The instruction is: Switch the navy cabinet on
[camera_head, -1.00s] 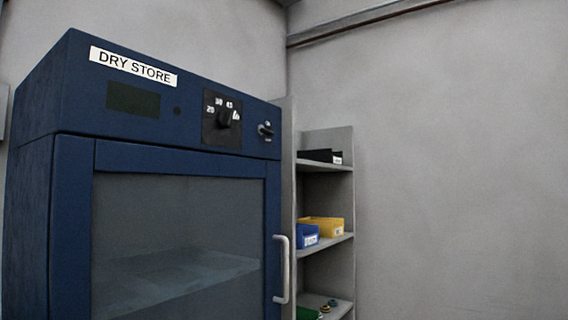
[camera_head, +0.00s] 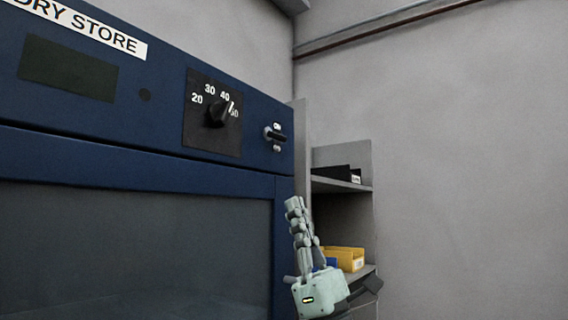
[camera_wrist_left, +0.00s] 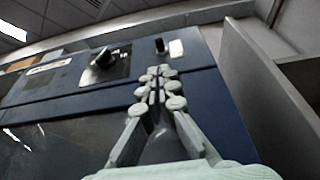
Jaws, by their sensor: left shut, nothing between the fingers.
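The navy cabinet (camera_head: 60,145) fills the left of the head view, with a dark, unlit display (camera_head: 67,70) and a small dark indicator (camera_head: 144,95). A black dial (camera_head: 217,113) marked 20, 30, 40 sits on its panel. Right of the dial is a small switch (camera_head: 276,135) with a dark lever between two small labels. My left gripper (camera_head: 293,203) is shut and empty, pointing up below the switch. In the left wrist view the shut fingertips (camera_wrist_left: 161,72) lie below the switch (camera_wrist_left: 161,46), with the dial (camera_wrist_left: 104,58) to the left. My right gripper is out of view.
A grey shelf unit (camera_head: 340,155) stands right of the cabinet, holding a black bin (camera_head: 335,173) and a yellow bin (camera_head: 345,257). A blue bin is partly hidden behind my gripper. The wall (camera_head: 470,170) further right is bare.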

